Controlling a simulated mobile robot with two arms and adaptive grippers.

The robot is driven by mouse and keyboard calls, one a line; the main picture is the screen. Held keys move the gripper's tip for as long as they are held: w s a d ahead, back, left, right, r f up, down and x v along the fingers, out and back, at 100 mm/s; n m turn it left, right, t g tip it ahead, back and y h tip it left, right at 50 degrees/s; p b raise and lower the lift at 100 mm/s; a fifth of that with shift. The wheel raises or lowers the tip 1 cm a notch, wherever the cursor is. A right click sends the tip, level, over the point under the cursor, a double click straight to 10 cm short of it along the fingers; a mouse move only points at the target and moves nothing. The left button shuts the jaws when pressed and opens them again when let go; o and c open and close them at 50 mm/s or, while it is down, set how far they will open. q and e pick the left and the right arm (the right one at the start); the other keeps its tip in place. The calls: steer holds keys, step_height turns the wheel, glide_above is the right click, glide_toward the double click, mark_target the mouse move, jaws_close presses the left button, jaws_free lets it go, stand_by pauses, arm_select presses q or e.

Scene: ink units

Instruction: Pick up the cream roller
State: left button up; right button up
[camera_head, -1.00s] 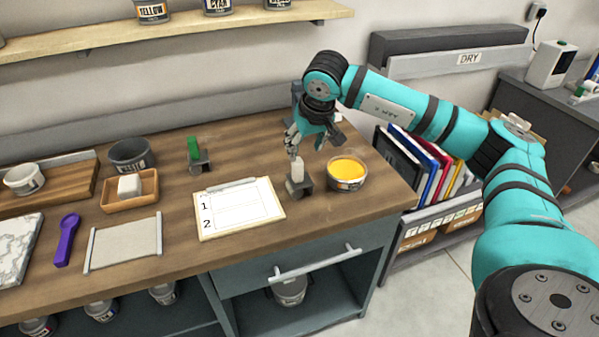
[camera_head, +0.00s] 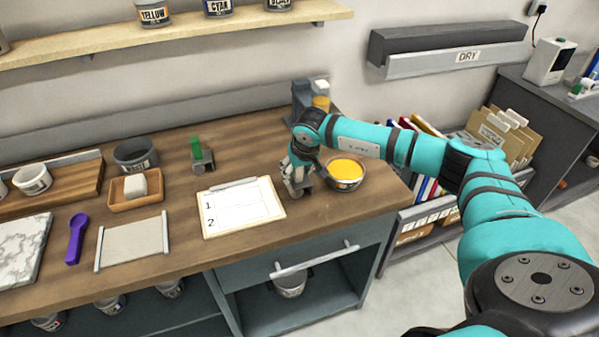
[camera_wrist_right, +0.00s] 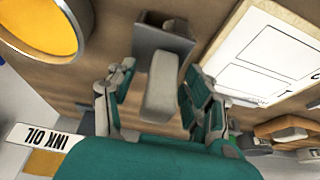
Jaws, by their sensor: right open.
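The cream roller (camera_wrist_right: 162,86) is a pale rounded block on a grey stand (camera_wrist_right: 160,35) on the wooden worktop. My right gripper (camera_head: 295,180) is directly over the stand in the head view, largely hiding the roller there. In the right wrist view, my right gripper (camera_wrist_right: 157,82) is open, with one finger on each side of the roller. Gaps show between the roller and both fingers. My left gripper is not in view.
A bowl of yellow ink (camera_head: 345,173) stands close to the right of the gripper. A clipboard (camera_head: 240,209) lies to the left. A green roller on a stand (camera_head: 199,153) is further back left. Bottles (camera_head: 303,95) stand behind the arm.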

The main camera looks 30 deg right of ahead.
steer(key=shift+c, duration=0.3)
jaws_close()
steer(key=shift+r, duration=0.2)
steer(key=shift+r+b, duration=0.6)
steer(key=shift+r, duration=0.05)
steer(key=shift+b+v, duration=0.65)
steer(key=shift+v, duration=0.3)
steer(key=s+a+r+b, duration=0.1)
steer(key=s+b, duration=0.3)
steer(key=s, duration=1.1)
steer(key=shift+a+r+b, duration=0.3)
steer(key=shift+a+b, duration=0.05)
steer(key=shift+a, duration=0.55)
